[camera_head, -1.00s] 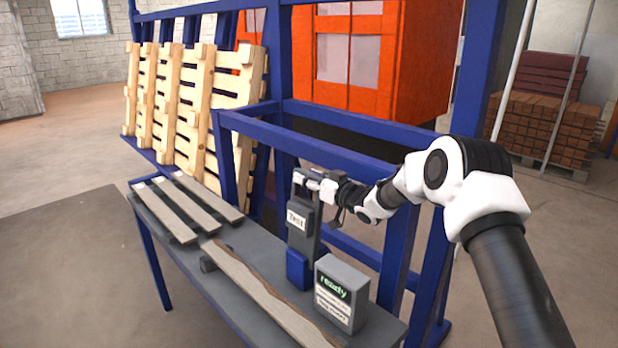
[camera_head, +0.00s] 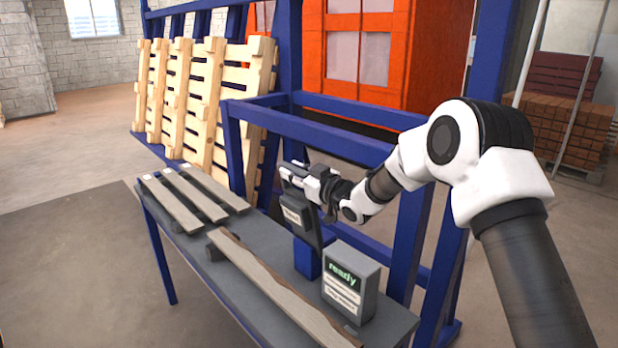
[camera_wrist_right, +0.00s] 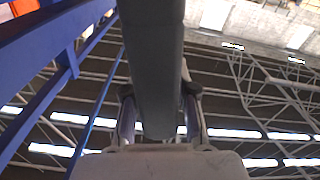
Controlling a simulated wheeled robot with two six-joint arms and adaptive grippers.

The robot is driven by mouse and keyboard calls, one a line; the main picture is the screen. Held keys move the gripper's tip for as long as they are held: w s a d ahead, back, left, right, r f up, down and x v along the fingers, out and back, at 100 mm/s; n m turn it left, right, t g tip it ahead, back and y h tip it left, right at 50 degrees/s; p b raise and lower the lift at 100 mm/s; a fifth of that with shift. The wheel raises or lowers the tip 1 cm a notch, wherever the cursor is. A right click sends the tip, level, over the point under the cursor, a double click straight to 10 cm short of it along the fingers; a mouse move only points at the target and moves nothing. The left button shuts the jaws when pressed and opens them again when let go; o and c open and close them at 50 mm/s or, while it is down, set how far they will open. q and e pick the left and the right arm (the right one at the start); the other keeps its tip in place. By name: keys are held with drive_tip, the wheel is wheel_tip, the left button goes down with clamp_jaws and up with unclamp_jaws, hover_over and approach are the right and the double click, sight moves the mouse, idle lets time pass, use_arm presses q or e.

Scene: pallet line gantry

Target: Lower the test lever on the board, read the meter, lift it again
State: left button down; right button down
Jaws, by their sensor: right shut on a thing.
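The test lever (camera_head: 312,227) is a dark grey bar with a "Test" label (camera_head: 292,215) on a grey block. It rises from a blue base (camera_head: 307,259) on the bench and leans to the left. My right gripper (camera_head: 290,172) is shut on the lever near its top. In the right wrist view the grey bar (camera_wrist_right: 155,70) runs between the two fingers. The meter (camera_head: 351,283) is a grey box on the bench, right of the lever, and its green display reads "ready". The smaller text on its lower labels is not legible. My left gripper is not in view.
Grey boards (camera_head: 185,195) lie on the bench (camera_head: 225,262), and a longer one (camera_head: 270,280) lies in front of the lever. A blue frame (camera_head: 320,130) stands close behind my right arm. Wooden pallets (camera_head: 205,100) lean at the left.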

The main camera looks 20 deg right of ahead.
drive_tip(key=s+a+f+n+b, duration=0.2)
drive_tip(key=a+n+b, duration=0.1)
drive_tip(key=a+b, duration=0.2)
drive_tip(key=shift+s+a+f, duration=0.15)
drive_tip(key=shift+a+f, duration=0.05)
drive_tip(key=shift+a, duration=0.55)
drive_tip(key=c, duration=0.9)
unclamp_jaws()
drive_tip(key=v, duration=1.2)
drive_tip(key=shift+f, duration=0.1)
